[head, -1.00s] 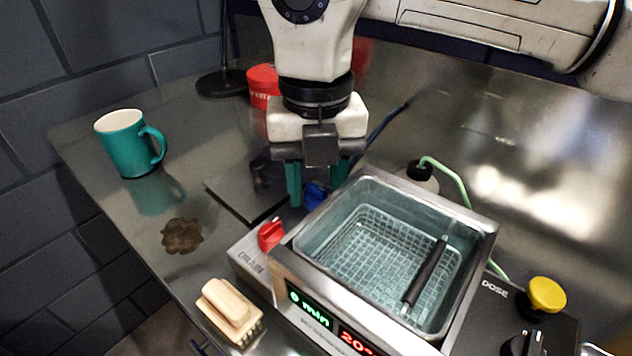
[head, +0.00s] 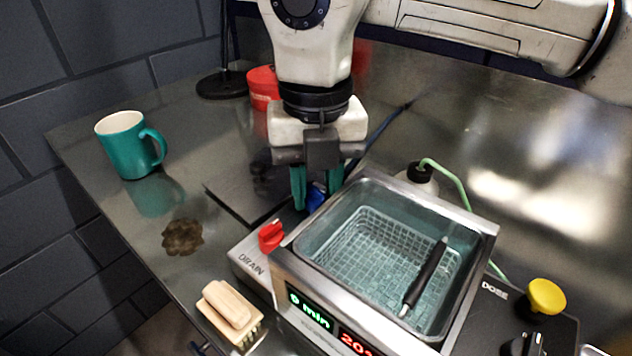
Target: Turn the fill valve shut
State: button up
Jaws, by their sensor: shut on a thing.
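The blue fill valve knob (head: 316,197) stands at the back left corner of the ultrasonic cleaner (head: 283,268), partly hidden by my fingers. My gripper (head: 317,196) points down over it, its two green fingers on either side of the knob and shut on it. The red drain knob (head: 271,235) sits in front of it on the same strip, by the word DRAIN. The tank holds clear liquid and a wire basket (head: 345,262) with a dark handle. How far the blue knob is turned is hidden.
A teal mug (head: 128,146) stands at the left. A wooden brush (head: 228,306) lies at the front, near a brown stain (head: 182,237). A red tub (head: 263,84) is behind my gripper. A bottle (head: 420,174) with a green tube and a yellow knob (head: 546,296) are at the right.

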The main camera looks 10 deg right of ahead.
jog(key=shift+r, duration=0.1)
jog(key=n+p, duration=0.1)
jog(key=n, duration=0.3)
jog(key=n+p, duration=0.1)
jog(key=n, duration=0.3)
jog(key=shift+n, duration=0.3)
jog(key=n+p, duration=0.1)
jog(key=n, duration=0.3)
jog(key=shift+n, duration=0.3)
jog(key=shift+n+p, duration=0.55)
jog(key=shift+n, duration=1.65)
jog(key=o, duration=0.8)
jog(key=shift+c, duration=0.2)
